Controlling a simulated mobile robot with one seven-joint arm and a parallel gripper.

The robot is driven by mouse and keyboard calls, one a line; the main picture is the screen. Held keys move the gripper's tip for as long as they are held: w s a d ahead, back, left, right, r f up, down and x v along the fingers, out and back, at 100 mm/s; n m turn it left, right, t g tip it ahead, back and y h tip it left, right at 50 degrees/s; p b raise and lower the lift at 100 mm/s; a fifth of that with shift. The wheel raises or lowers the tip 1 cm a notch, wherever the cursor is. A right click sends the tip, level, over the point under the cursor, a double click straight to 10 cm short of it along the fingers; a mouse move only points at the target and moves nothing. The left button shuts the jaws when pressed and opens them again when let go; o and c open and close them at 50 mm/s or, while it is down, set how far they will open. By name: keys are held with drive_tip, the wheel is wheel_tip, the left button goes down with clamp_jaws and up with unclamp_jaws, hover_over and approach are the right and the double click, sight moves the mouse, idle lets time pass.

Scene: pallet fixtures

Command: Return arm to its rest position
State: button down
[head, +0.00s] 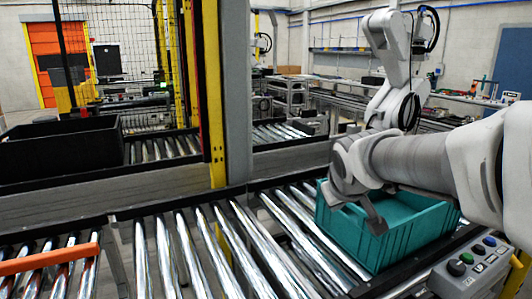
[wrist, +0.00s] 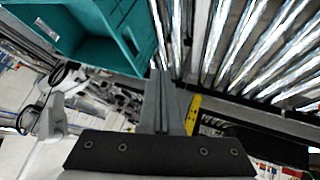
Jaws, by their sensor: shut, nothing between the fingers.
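My gripper (head: 376,224) is at the end of my grey and white arm, which reaches in from the right in the head view. It overlaps the near side of a teal crate (head: 345,233) in the picture. In the wrist view, the dark fingers of my gripper (wrist: 166,76) are together with nothing between them. My arm hides part of the crate's rim and inside in the head view.
The crate stands on a roller conveyor (head: 235,240). A control box with buttons (head: 478,265) is close at the lower right. A grey and yellow post (head: 213,100) stands left of the crate. A black bin (head: 62,150) is at the far left, an orange bar (head: 45,260) at lower left.

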drive_tip(key=s+a+m+g+y+p, duration=0.1)
drive_tip(key=s+m+g+p, duration=0.1)
drive_tip(key=s, duration=2.1)
drive_tip(key=shift+s+f+m+g+p, duration=0.2)
drive_tip(key=shift+m+g+p, duration=0.2)
drive_tip(key=shift+m+p, duration=0.4)
drive_tip(key=shift+d, duration=0.15)
